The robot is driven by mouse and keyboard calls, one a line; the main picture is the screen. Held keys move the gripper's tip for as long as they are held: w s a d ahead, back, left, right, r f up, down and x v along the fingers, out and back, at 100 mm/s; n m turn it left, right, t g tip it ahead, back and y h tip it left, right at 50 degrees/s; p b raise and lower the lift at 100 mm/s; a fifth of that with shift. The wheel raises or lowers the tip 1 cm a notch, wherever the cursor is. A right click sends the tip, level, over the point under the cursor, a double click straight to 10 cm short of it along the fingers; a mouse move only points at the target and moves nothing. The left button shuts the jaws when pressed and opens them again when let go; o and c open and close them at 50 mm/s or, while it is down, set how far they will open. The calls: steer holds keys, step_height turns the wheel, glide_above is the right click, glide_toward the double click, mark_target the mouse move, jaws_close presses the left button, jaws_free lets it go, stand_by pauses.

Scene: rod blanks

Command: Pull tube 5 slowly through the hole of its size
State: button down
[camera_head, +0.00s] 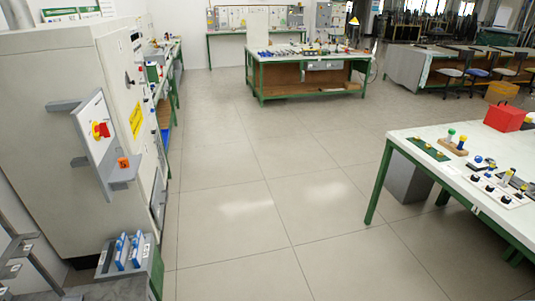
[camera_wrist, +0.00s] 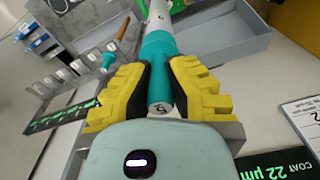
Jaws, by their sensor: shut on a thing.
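Tube 5 (camera_wrist: 158,50) shows in the wrist view as a grey rod with a teal band; its near end face carries a dark mark that looks like a 5. My gripper (camera_wrist: 158,78), with black and yellow fingers, is shut on it from both sides. The tube points away from me toward the top of the picture, where its far part is light grey and passes near a green piece (camera_wrist: 178,6). I cannot tell which hole is of its size; no hole shows clearly around the tube. My gripper and the tube are not in the head view.
In the wrist view a grey tray (camera_wrist: 252,48) lies behind the tube, and a slotted rack (camera_wrist: 50,85) stands at left. A "COAT 22 µm" sign (camera_wrist: 282,166) is at lower right. In the head view a tall cabinet (camera_head: 55,100) stands left; the middle floor is clear.

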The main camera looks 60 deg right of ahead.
steer(key=shift+d+f+b, duration=0.1)
steer(key=shift+f+b, duration=1.95)
steer(key=shift+f, duration=1.8)
step_height(320, 180, down, 10)
steer(key=b, duration=0.6)
steer(key=shift+b, duration=0.35)
step_height(320, 180, down, 9)
steer(key=b, duration=0.6)
steer(key=shift+b, duration=0.4)
steer(key=shift+r, duration=0.2)
step_height(320, 180, up, 11)
steer(key=p, duration=0.7)
steer(key=shift+f+p, duration=0.15)
steer(key=shift+p, duration=0.25)
